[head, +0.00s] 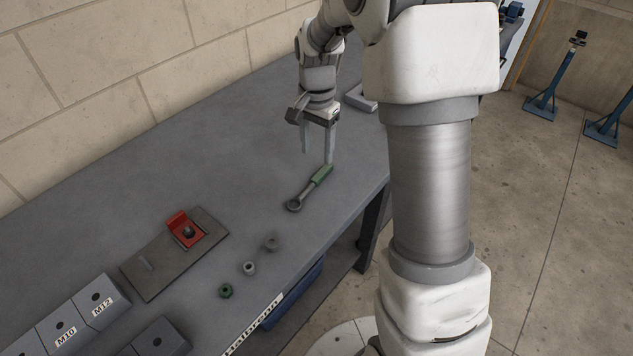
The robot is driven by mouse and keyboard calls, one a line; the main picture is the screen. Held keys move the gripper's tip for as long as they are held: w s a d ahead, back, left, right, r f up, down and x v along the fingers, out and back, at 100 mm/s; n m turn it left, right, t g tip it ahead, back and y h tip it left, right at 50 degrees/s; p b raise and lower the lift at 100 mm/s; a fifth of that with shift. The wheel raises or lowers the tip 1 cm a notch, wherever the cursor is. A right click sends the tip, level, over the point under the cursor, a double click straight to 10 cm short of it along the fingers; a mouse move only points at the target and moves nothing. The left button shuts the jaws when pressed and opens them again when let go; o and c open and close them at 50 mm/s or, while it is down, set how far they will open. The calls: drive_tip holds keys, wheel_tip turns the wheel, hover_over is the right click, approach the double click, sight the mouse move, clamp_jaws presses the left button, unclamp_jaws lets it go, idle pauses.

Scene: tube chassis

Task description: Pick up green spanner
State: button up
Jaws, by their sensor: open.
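The green spanner (319,178) lies flat on the grey workbench in the head view. Its green handle points up and to the right, and its grey ring end points down and to the left, near the bench's front edge. My gripper (317,158) is open with its fingers pointing down at the handle end of the spanner. One finger stands at or just over the handle's far end, and the other is to the left of it. I cannot tell whether that finger touches the spanner. Nothing shows between the fingers.
On the workbench (225,165), a green nut (225,290) and two grey pieces (249,268) (271,242) lie left of the spanner. A plate with a red block (185,229) and labelled grey blocks (101,302) stand further left. A grey piece (360,98) lies behind my gripper.

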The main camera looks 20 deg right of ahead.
sight(316, 177)
wheel_tip(316, 177, down, 8)
drive_tip(key=shift+b, duration=0.5)
clamp_jaws()
idle(1.3)
